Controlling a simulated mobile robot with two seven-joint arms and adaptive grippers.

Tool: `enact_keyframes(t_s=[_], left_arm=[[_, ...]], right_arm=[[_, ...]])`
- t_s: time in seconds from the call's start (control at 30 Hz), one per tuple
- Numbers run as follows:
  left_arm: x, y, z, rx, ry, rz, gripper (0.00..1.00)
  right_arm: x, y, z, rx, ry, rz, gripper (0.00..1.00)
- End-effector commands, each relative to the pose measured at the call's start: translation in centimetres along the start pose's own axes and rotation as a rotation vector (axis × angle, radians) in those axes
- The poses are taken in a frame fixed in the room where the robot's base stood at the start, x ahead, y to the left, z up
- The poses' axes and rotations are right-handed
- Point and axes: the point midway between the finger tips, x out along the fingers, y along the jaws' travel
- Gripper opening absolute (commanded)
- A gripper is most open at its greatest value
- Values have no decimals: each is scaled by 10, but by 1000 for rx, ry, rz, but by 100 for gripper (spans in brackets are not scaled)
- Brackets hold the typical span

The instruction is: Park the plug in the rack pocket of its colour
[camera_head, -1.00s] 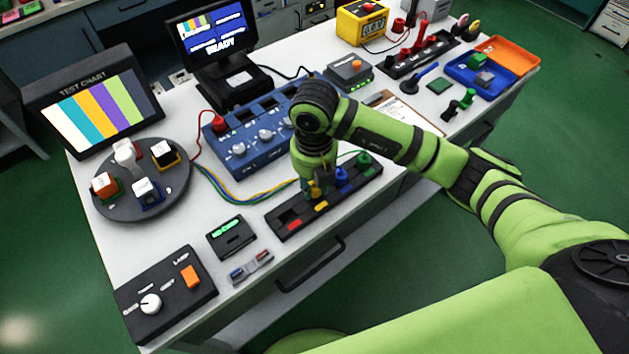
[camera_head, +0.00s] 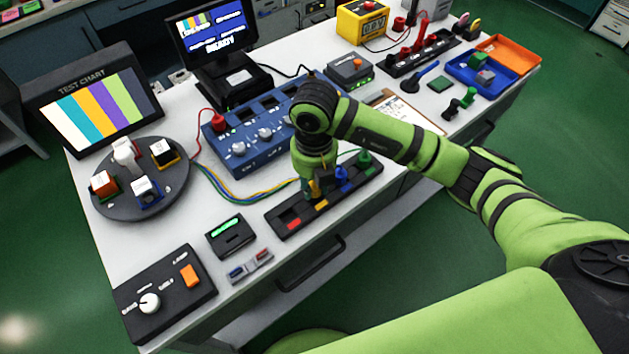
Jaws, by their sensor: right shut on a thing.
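The black plug rack (camera_head: 279,236) lies near the table's front edge, with a red pocket (camera_head: 294,224) and a yellow pocket (camera_head: 322,206) showing. A blue plug (camera_head: 342,173) and a green plug (camera_head: 364,160) stand upright in it, towards its right end. My right gripper (camera_head: 317,193) points down over the rack, just left of the blue plug. It is shut on a plug that is mostly hidden; a yellow-orange bit (camera_head: 313,187) shows at the jaws. I cannot tell whether this plug is seated. A red plug (camera_head: 219,121) stands on the blue panel. My left gripper is out of view.
The blue panel (camera_head: 255,155) with knobs stands behind the rack, with coloured leads (camera_head: 235,197) looping in front. A round dark turntable (camera_head: 118,207) with several blocks is at left. A small black meter (camera_head: 231,238) and a switch box (camera_head: 170,290) stand front left.

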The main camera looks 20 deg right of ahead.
Motion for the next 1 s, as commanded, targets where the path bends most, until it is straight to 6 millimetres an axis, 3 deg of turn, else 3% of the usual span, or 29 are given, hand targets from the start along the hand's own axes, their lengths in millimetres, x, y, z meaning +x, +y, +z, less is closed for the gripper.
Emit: enact_keyframes(t_s=[0.87, 0.9, 0.97, 1.0], left_arm=[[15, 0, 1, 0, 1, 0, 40], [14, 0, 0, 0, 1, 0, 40], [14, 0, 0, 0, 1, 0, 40], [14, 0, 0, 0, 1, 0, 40]], right_arm=[[18, 0, 0, 0, 0, -1, 0], [18, 0, 0, 0, 0, -1, 36], [17, 0, 0, 0, 0, -1, 55], [17, 0, 0, 0, 0, -1, 55]])
